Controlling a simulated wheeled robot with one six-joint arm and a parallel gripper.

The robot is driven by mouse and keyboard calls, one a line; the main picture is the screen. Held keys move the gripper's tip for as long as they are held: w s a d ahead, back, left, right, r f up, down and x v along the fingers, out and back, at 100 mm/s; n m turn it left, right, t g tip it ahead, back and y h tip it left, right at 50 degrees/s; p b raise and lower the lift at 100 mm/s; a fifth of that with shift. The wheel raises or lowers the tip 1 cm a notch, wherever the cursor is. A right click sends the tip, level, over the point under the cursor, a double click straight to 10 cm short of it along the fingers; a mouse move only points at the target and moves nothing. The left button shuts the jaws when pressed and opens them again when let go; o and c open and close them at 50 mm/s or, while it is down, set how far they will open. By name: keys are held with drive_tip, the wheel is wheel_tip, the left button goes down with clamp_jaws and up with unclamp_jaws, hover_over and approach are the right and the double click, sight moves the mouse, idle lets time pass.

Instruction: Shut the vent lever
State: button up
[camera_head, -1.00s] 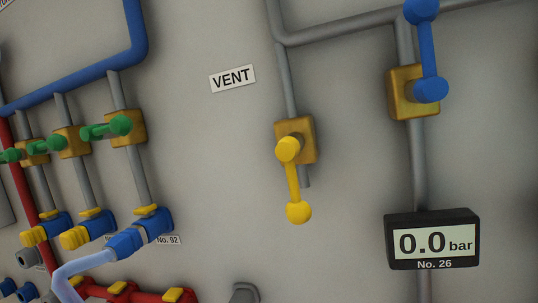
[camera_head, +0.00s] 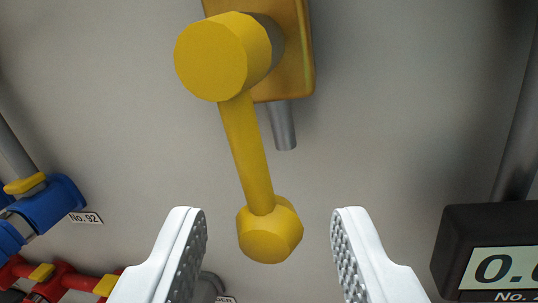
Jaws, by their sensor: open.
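The yellow vent lever (camera_head: 248,155) hangs from its round hub (camera_head: 212,62) on a brass-coloured valve block (camera_head: 292,60). It points down and slightly to the right, ending in a yellow knob (camera_head: 268,232). My gripper (camera_head: 268,228) is open, with one white finger at the left of the knob and one at the right. There are gaps on both sides, and neither finger touches it. A short grey pipe end (camera_head: 283,128) shows below the block. The VENT label is out of view.
A black gauge (camera_head: 478,252) stands at the right edge, its reading partly cut off. Blue fittings (camera_head: 50,203) with a No. 92 label (camera_head: 86,218) and red pipes (camera_head: 65,283) are at the lower left. The grey panel around the lever is clear.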

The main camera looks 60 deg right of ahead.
drive_tip(key=shift+x, duration=1.3)
clamp_jaws()
drive_tip(key=shift+s, duration=0.1)
drive_tip(key=s+r+n+g+y, duration=0.1)
drive_tip(key=s+r+n+g, duration=0.2)
drive_tip(key=n, duration=1.2)
drive_tip(key=shift+s+d+r+n+g, duration=0.3)
drive_tip(key=shift+s+d+r+n, duration=0.1)
drive_tip(key=shift+s+r, duration=1.05)
drive_tip(key=shift+w+r, duration=0.1)
drive_tip(key=shift+r, duration=0.05)
